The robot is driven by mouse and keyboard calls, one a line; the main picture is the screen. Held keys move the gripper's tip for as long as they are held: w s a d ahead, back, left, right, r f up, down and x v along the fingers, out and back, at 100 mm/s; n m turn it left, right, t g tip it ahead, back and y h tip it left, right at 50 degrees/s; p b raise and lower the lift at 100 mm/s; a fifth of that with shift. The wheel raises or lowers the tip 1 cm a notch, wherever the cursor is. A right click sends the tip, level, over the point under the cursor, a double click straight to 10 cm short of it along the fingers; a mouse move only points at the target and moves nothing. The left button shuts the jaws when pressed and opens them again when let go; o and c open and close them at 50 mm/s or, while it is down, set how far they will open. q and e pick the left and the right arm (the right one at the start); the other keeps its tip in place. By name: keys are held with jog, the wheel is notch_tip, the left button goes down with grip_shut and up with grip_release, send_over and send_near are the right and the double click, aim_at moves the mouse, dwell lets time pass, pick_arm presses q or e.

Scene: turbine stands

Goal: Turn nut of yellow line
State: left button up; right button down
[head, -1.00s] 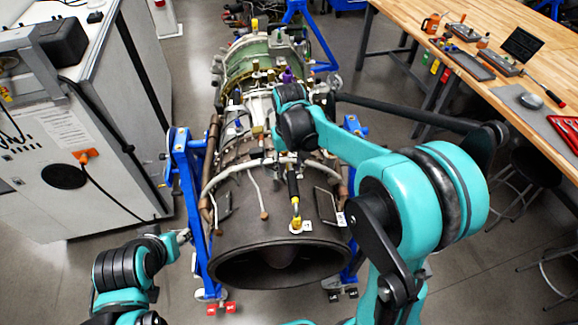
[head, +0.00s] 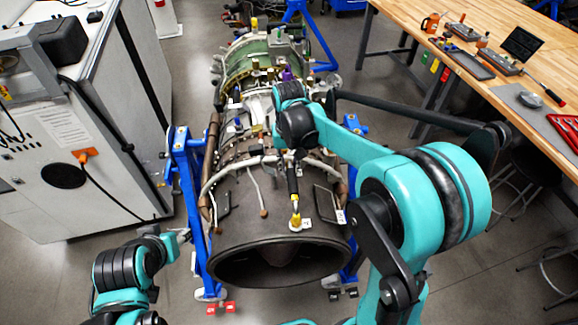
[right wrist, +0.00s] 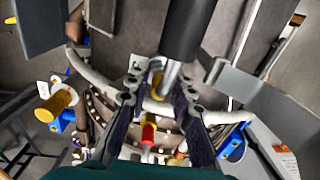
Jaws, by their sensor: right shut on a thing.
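The turbine (head: 275,215) lies between blue stands. A yellow nut (head: 295,222) with a white label beside it sits on top of its dark front casing. A dark cylinder (head: 293,184) stands above it. In the right wrist view the cylinder (right wrist: 190,28) has a shiny shaft running down to yellow (right wrist: 157,85). My right gripper (right wrist: 160,105) has its fingers on both sides of this shaft; the exact contact is unclear.
A second yellow fitting (right wrist: 55,105) and a red fitting (right wrist: 148,133) show beside the fingers. A curved white pipe (right wrist: 95,75) crosses the casing. A wooden workbench (head: 480,30) stands at right and a grey cabinet (head: 110,190) at left.

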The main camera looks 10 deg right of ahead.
jog(key=m+b, duration=0.1)
jog(key=m, duration=0.2)
jog(key=shift+m+b, duration=0.45)
jog(key=shift+m, duration=1.05)
jog(key=c, duration=1.3)
grip_release()
jog(key=shift+w, duration=0.1)
notch_tip(320, 180, up, 12)
jog(key=shift+f, duration=0.1)
